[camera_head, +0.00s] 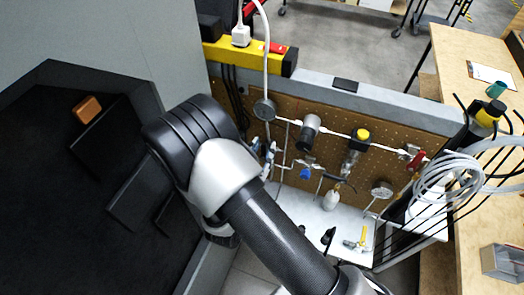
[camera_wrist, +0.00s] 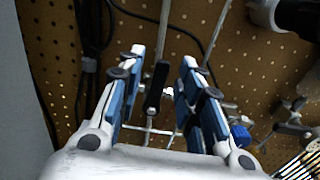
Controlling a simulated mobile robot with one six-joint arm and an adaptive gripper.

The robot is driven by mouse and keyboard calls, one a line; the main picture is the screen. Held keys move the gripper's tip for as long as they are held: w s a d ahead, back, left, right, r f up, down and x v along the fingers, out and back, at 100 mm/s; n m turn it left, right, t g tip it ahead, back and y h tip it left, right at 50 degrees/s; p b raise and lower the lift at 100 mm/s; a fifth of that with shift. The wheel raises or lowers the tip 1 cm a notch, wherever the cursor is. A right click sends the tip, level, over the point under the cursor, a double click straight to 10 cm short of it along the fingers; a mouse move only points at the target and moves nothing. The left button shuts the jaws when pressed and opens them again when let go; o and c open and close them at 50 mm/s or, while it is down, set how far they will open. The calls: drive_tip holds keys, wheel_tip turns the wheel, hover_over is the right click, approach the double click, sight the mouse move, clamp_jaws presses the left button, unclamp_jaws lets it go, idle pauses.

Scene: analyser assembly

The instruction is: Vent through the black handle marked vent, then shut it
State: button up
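In the wrist view a black lever handle (camera_wrist: 156,86) on a thin metal pipe fitting shows in the gap between my two fingers. No marking on it is legible. My gripper (camera_wrist: 163,62) is open, with blue-padded fingers on either side of the handle and a visible gap to each. I cannot tell how deep the handle sits between them. In the head view my gripper (camera_head: 264,148) is small and partly hidden by my arm, at the left part of the pegboard panel. The black handle cannot be made out there.
A blue knob (camera_wrist: 240,134) is right of my fingers, also seen in the head view (camera_head: 305,174). The pegboard (camera_head: 335,150) carries gauges, a yellow-topped regulator (camera_head: 361,135) and a red handle (camera_head: 417,159). Black cables (camera_wrist: 92,45) hang left. A yellow-handled valve (camera_head: 360,240) lies on the shelf.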

drive_tip(key=shift+c, duration=0.3)
clamp_jaws()
drive_tip(key=shift+a, duration=0.1)
drive_tip(key=w+a+f+n+p, duration=0.1)
drive_tip(key=a+f+n, duration=0.3)
drive_tip(key=n, duration=1.4)
drive_tip(key=shift+w+f+p, duration=0.2)
drive_tip(key=shift+p, duration=0.35)
idle(0.4)
drive_tip(key=shift+o, duration=0.3)
unclamp_jaws()
